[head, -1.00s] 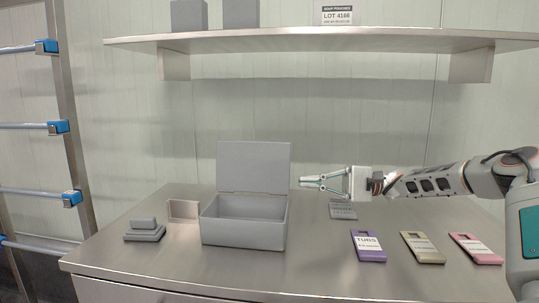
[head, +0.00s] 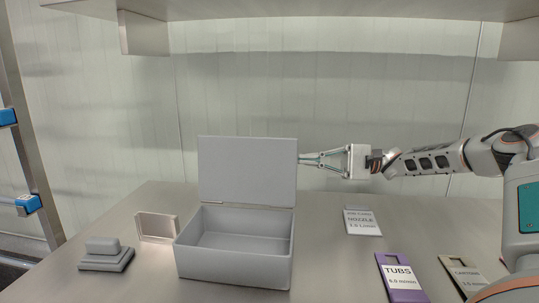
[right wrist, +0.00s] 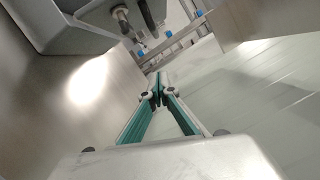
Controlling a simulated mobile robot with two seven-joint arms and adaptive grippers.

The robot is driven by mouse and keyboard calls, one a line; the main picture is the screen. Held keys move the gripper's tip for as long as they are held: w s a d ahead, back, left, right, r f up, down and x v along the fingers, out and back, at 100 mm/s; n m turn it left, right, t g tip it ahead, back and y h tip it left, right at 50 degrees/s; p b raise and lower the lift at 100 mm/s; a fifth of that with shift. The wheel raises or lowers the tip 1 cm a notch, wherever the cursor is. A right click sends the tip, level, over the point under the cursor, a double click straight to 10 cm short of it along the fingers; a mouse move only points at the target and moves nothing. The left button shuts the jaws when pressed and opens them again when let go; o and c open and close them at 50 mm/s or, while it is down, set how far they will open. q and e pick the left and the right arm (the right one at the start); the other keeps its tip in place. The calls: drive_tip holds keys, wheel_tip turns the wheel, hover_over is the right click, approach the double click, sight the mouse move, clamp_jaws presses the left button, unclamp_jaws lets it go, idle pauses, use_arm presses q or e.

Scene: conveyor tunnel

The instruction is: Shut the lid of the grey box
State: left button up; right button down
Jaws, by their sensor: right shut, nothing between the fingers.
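The grey box (head: 232,262) stands on the steel table, left of the picture's middle in the head view. Its lid (head: 247,172) is open and stands nearly upright at the back edge. The inside looks empty. My right gripper (head: 303,160) reaches in from the right, shut and empty. Its fingertips are at the lid's right edge, at about mid-height; I cannot tell whether they touch it. In the right wrist view the shut fingertips (right wrist: 158,82) meet with nothing between them. My left gripper is not in view.
To the right lie a grey label card (head: 362,221), a purple TUBS tag (head: 402,277) and a tan tag (head: 458,270). A shelf (head: 300,10) hangs above.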

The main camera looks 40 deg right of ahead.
use_arm(q)
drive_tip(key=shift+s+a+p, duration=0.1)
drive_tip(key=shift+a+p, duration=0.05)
drive_tip(key=shift+p, duration=0.25)
use_arm(e)
drive_tip(key=w+a+r, duration=0.2)
drive_tip(key=w+a, duration=0.1)
drive_tip(key=a, duration=0.7)
drive_tip(key=shift+a+r, duration=0.15)
drive_tip(key=shift+a, duration=0.2)
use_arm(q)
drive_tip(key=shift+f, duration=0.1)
use_arm(e)
drive_tip(key=shift+w, duration=0.1)
